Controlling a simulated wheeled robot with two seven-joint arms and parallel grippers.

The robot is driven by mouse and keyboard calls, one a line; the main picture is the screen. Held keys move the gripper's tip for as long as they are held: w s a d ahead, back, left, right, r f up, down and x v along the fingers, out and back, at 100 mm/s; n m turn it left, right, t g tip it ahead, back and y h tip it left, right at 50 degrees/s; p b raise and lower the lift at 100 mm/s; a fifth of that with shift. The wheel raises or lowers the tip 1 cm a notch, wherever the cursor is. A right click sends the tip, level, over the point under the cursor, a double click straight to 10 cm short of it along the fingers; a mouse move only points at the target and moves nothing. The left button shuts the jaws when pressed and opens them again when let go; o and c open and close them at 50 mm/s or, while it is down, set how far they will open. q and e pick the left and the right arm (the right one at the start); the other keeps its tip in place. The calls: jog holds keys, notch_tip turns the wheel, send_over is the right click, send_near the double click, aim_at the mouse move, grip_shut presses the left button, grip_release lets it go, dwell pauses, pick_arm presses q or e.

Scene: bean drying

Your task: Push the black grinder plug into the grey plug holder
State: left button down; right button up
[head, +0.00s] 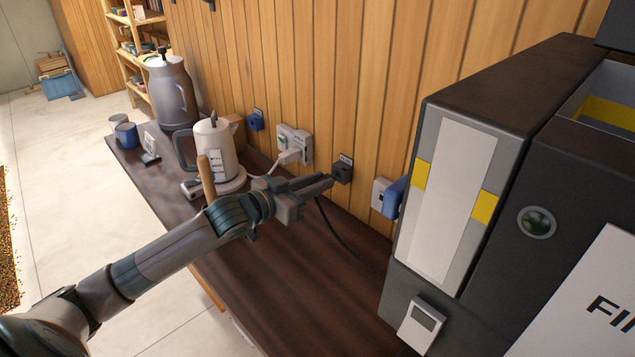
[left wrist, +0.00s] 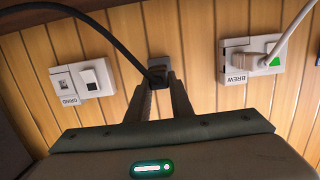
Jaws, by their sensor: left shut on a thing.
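The grey plug holder (head: 342,172) is a small dark box on the plank wall under a little label. It also shows at the top middle in the left wrist view (left wrist: 159,62). My left gripper (head: 328,182) reaches in from the left, its fingertips close to the holder. In the left wrist view its fingers (left wrist: 159,88) are shut on the black grinder plug (left wrist: 157,75), which lies right in front of the holder, lined up with it. How far the plug sits in the holder cannot be told. Its black cable (left wrist: 100,27) curves away to the upper left. My right gripper is not in view.
The BREW socket (head: 295,143) holds a white plug. The GRIND socket (left wrist: 82,80) has a switch and no plug in it. A kettle (head: 216,145) and a tall grey jug (head: 170,90) stand on the dark counter (head: 250,290). A large dark machine (head: 470,190) stands right.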

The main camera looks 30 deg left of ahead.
pick_arm(q)
jog(key=shift+x, duration=1.15)
dwell(0.4)
jog(key=shift+r, duration=0.15)
jog(key=c, duration=1.5)
grip_release()
jog(key=shift+s, duration=0.15)
jog(key=p+v, duration=0.2)
jog(key=v, duration=0.4)
jog(key=shift+s+a+r+p, duration=0.1)
jog(key=shift+s+a+p, duration=0.05)
jog(key=shift+s+p, duration=0.2)
